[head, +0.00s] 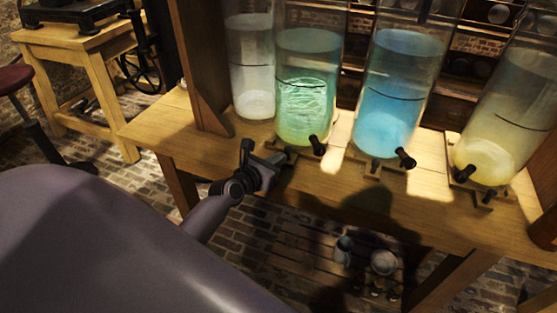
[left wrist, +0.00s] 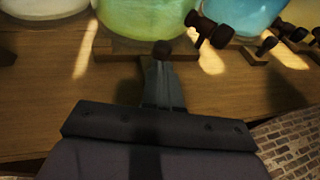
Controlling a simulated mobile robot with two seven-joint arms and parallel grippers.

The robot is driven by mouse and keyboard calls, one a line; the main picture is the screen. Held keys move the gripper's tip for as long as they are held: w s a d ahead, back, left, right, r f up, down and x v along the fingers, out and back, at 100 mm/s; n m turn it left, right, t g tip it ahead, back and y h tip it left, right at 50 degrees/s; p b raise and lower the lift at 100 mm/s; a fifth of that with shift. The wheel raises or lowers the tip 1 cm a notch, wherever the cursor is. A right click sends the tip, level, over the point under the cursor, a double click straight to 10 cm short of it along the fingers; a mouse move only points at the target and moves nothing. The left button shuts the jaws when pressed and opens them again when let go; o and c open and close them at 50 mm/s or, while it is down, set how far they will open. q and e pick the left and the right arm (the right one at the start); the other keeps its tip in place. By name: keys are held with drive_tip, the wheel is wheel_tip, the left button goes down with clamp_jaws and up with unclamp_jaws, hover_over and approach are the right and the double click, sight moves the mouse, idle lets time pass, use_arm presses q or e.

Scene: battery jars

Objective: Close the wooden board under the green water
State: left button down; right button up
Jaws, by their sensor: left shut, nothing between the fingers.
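The jar of green water (head: 305,95) stands on the wooden bench, with a black tap (head: 317,145) low on its front. It also shows at the top of the left wrist view (left wrist: 145,18). My left gripper (head: 280,158) is shut and empty, low at the front of this jar. In the left wrist view its fingertips (left wrist: 163,68) are at a small dark round knob (left wrist: 162,48) below the jar; I cannot tell whether they touch. My right gripper is out of view.
Clear (head: 252,65), blue (head: 390,90) and yellow (head: 505,120) jars stand in the same row. Small wooden pieces jut out under the blue and yellow ones. The bench (head: 330,195) is bare along its front edge. A wooden post (head: 203,70) rises at the left.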

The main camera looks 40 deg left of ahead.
sight(293, 142)
use_arm(q)
drive_tip(key=shift+w, duration=0.25)
drive_tip(key=w, duration=0.2)
drive_tip(key=w+a+b, duration=0.1)
drive_tip(key=w, duration=0.1)
drive_tip(key=shift+w+a+r, duration=0.1)
drive_tip(key=shift+r, duration=0.25)
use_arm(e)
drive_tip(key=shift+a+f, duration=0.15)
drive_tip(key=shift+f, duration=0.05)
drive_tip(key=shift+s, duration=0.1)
